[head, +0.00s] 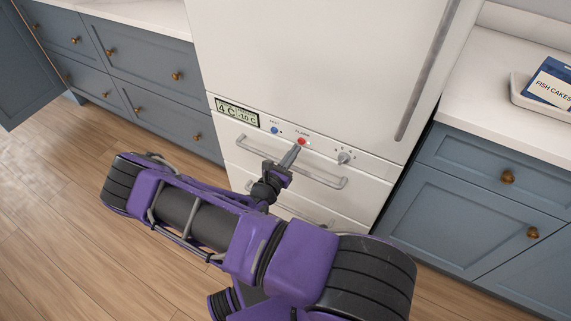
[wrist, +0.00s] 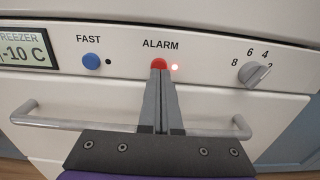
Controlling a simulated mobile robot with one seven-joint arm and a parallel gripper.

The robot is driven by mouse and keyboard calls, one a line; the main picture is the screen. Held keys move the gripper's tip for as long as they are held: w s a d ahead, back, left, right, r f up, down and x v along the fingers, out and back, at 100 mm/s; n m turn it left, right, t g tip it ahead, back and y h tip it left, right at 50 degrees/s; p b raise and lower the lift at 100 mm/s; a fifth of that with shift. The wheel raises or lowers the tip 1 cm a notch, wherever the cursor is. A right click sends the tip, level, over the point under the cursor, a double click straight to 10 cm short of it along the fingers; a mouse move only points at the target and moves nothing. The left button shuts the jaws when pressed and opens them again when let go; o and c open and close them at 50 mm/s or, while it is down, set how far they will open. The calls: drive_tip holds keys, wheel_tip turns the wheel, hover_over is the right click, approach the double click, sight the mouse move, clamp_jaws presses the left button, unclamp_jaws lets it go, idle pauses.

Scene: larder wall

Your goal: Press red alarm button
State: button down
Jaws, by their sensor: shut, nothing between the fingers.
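The red alarm button (head: 302,141) is on the white fridge-freezer's control strip, under the word ALARM. In the wrist view the red button (wrist: 159,63) shows just above my gripper's fingertips, its lower part hidden behind them. A small red light glows just to its right. My gripper (wrist: 160,74) is shut and empty, its two grey fingers together and pointing at the button. In the head view my gripper (head: 296,150) reaches the strip just below the button. I cannot tell whether the tips touch it.
A blue FAST button (wrist: 91,61) and a display (wrist: 25,52) are left of the alarm button. A dial (wrist: 256,74) is on the right. A drawer handle (head: 290,166) sticks out below the strip. Blue cabinets (head: 488,183) stand on both sides.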

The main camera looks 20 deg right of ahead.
drive_tip(key=shift+x, duration=0.8)
